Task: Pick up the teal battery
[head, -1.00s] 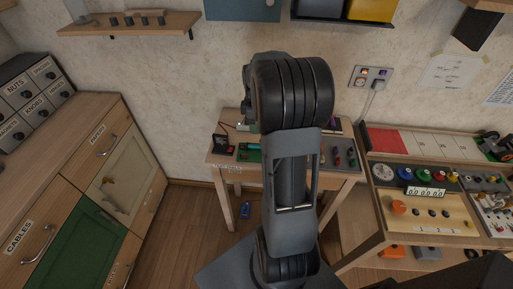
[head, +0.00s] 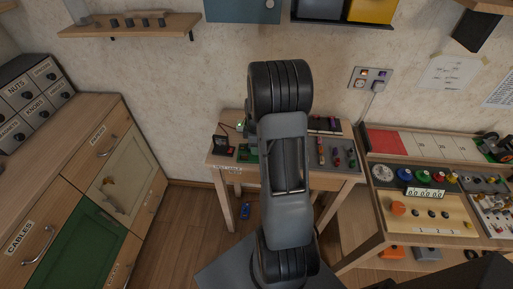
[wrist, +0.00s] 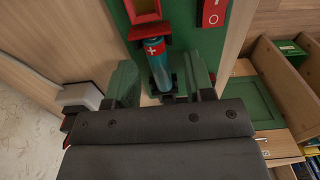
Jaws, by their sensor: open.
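The teal battery (wrist: 160,72) shows in the wrist view, with a red band and a white plus near one end. It lies along a green panel (wrist: 183,22), with red and dark holder parts at its ends. My gripper (wrist: 161,84) is open, one finger on each side of the battery, with a gap visible on both sides. I cannot tell how high the fingers are above the panel. In the head view my arm hides the battery and most of the gripper.
A red switch (wrist: 214,12) sits on the panel near the battery. In the head view a small table (head: 228,172) stands against the wall with several small parts on its right side. A cabinet (head: 75,175) is left and a workbench (head: 375,225) is right. A blue item (head: 244,211) lies on the floor.

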